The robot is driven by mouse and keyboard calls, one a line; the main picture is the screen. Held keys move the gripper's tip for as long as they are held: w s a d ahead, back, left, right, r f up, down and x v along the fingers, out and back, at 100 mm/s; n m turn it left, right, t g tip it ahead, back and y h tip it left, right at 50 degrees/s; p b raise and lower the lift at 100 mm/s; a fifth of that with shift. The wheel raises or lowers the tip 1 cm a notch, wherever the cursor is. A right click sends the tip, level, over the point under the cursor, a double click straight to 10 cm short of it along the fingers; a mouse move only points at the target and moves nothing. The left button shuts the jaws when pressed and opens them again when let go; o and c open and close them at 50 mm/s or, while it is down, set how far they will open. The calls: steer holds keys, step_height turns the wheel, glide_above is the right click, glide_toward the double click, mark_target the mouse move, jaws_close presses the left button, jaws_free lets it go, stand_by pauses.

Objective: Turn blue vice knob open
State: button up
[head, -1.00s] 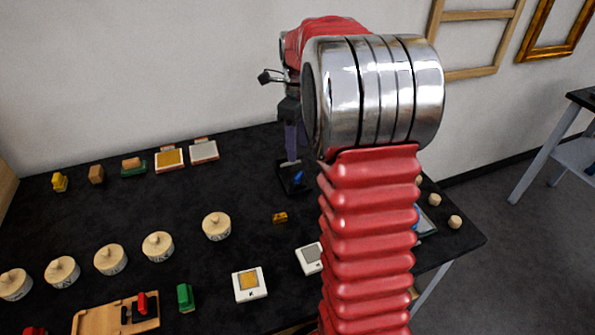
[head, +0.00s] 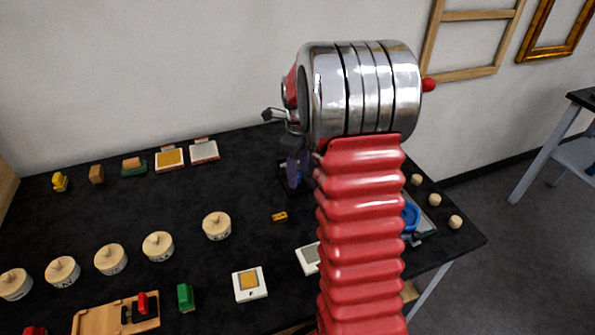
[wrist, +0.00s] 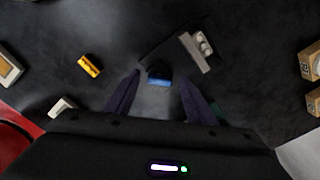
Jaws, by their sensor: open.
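The vice's blue knob (wrist: 159,76) shows in the wrist view as a small blue piece on a dark base, ahead of and between my two fingers. In the head view the dark vice (head: 283,176) stands near the back of the black table, mostly hidden behind my gripper and arm. My gripper (head: 294,178) is over it and points down. In the wrist view my gripper (wrist: 153,98) is open, with the purple fingers spread and nothing visibly held. I cannot tell whether either finger touches the knob.
A small yellow block (head: 279,216) lies close by on the table, left of the knob in the wrist view. A grey piece with white round parts (wrist: 197,51) is right of it there. Lidded round pots (head: 216,226) and a blue ring (head: 410,216) are also on the table.

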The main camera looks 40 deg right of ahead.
steer(key=shift+c, duration=0.4)
steer(key=c, duration=0.9)
steer(key=shift+a, duration=0.15)
steer(key=shift+c, duration=0.3)
steer(key=shift+n, duration=0.5)
